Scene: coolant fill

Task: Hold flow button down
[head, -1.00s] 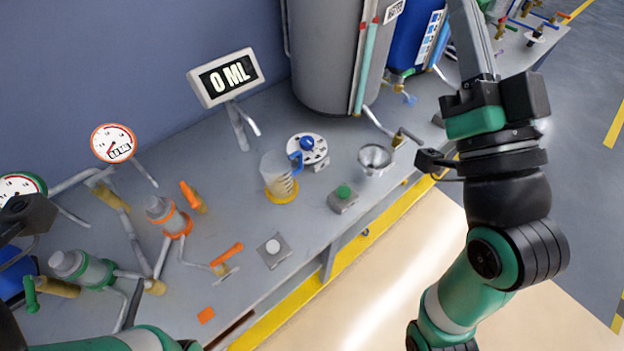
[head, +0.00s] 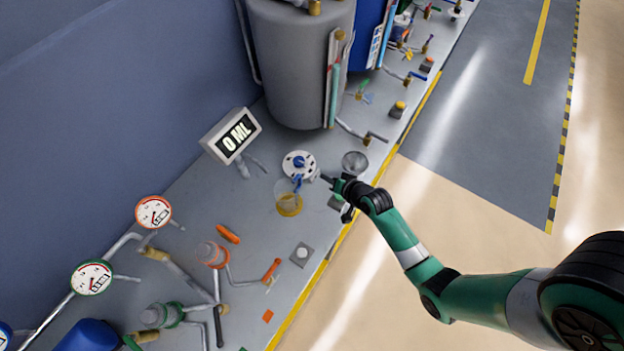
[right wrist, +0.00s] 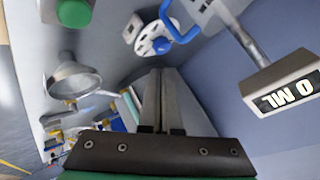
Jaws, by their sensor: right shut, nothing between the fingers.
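A small grey box (head: 335,203) with a green button stands on the bench beside the jug, partly hidden by my right gripper; its green cap (right wrist: 73,12) shows at the upper left of the right wrist view. I see no label naming it the flow button. My right gripper (head: 326,179) is shut and empty above the bench, between the jug, the funnel and the box. Its closed fingers also show in the right wrist view (right wrist: 160,74), apart from the green button. My left gripper is not in view.
A clear jug (head: 289,205) with a blue handle stands near a white dial (head: 299,164). A funnel (head: 355,162) is close by. A display (head: 231,136) reads 0 ML. A plate with a white button (head: 302,254) lies nearer the front edge. A grey tank (head: 297,70) stands behind.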

